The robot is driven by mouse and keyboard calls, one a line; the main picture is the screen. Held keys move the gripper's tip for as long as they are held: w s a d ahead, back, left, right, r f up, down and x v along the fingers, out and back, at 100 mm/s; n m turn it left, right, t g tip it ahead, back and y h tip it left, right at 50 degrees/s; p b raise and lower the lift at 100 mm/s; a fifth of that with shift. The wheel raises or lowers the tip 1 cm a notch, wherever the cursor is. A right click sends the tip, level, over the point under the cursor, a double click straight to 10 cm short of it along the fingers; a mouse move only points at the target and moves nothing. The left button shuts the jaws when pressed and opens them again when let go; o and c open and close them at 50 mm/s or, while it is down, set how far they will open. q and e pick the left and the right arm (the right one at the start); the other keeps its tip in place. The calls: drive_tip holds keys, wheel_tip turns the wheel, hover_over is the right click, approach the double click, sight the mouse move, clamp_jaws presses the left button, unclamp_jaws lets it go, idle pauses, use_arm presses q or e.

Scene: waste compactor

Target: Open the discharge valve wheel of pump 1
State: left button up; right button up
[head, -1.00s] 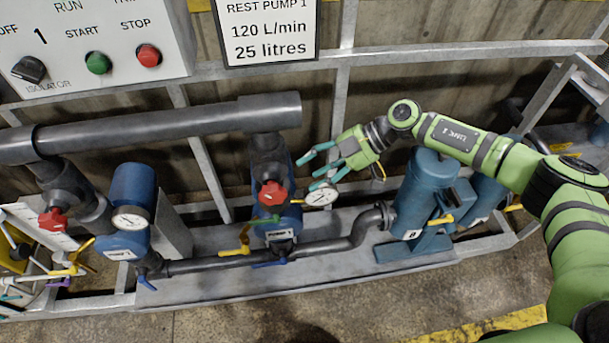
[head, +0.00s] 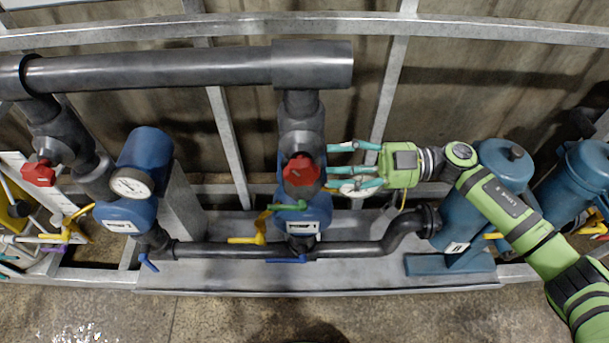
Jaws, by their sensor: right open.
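A red valve wheel (head: 301,170) sits on the dark vertical pipe above the middle blue pump (head: 309,212). A second red valve wheel (head: 38,173) sits on the left pipe, beside the left blue pump (head: 140,175). The pump labels are too small to read, so I cannot tell which is pump 1. My right gripper (head: 336,165) is open, its teal fingers pointing left at the middle red wheel. The fingertips are close to the wheel's right side; I cannot tell whether they touch it.
A thick dark header pipe (head: 170,70) runs above the pumps. A green handle (head: 288,206) and a yellow handle (head: 262,226) sit just below the middle wheel. A gauge (head: 354,190) is partly hidden behind my right fingers. Blue canisters (head: 503,165) stand at the right.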

sight(303, 168)
drive_tip(key=a+p, duration=0.2)
drive_tip(key=a, duration=0.4)
drive_tip(key=shift+a, duration=0.4)
use_arm(q)
drive_tip(key=shift+s+r, duration=0.55)
drive_tip(key=shift+r, duration=0.1)
use_arm(e)
drive_tip(key=c, duration=1)
clamp_jaws()
use_arm(q)
drive_tip(key=shift+w, duration=0.2)
